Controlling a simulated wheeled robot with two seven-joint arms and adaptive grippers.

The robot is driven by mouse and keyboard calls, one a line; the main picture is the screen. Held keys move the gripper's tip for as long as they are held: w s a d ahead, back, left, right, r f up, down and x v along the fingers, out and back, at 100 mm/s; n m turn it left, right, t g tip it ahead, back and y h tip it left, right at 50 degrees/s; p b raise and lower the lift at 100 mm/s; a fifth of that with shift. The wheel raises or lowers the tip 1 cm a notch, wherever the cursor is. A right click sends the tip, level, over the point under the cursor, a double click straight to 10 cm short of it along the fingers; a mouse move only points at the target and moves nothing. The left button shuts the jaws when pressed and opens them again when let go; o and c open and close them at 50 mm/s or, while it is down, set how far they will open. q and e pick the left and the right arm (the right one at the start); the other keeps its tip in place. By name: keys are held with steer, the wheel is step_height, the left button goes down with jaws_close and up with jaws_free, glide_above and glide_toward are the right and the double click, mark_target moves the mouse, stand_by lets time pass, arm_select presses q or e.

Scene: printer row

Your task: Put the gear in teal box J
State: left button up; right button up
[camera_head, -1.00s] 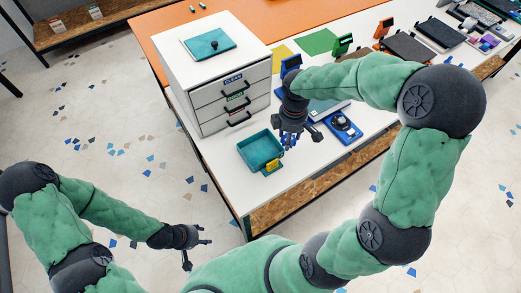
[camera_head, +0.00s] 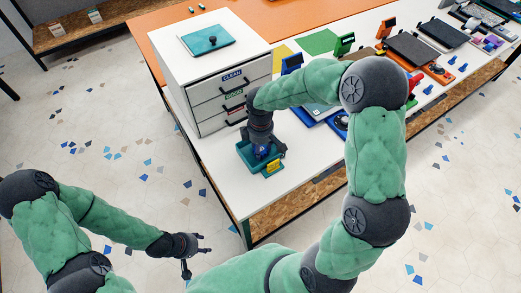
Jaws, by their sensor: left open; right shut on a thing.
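The teal box (camera_head: 243,158) stands open on the white table near its front left edge, with a yellow tag (camera_head: 273,166) on its front. The tag's letter is too small to read. My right gripper (camera_head: 264,154) is over the box, pointing down, and is shut on a blue thing (camera_head: 262,149), which looks like the gear. The fingers hide much of it and part of the box's inside, so I cannot tell whether it touches the floor of the box. My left gripper (camera_head: 197,256) is open and empty, low at the left, away from the table.
Blue devices (camera_head: 339,122) lie to the right, partly behind my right arm. The table front left of the box is clear.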

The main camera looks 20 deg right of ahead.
steer(key=shift+f, duration=0.2)
steer(key=shift+f, duration=0.1)
steer(key=shift+f, duration=0.1)
steer(key=o, duration=0.8)
step_height(320, 180, up, 12)
steer(key=p, duration=0.4)
steer(key=shift+r+p, duration=0.2)
steer(key=shift+p, duration=0.1)
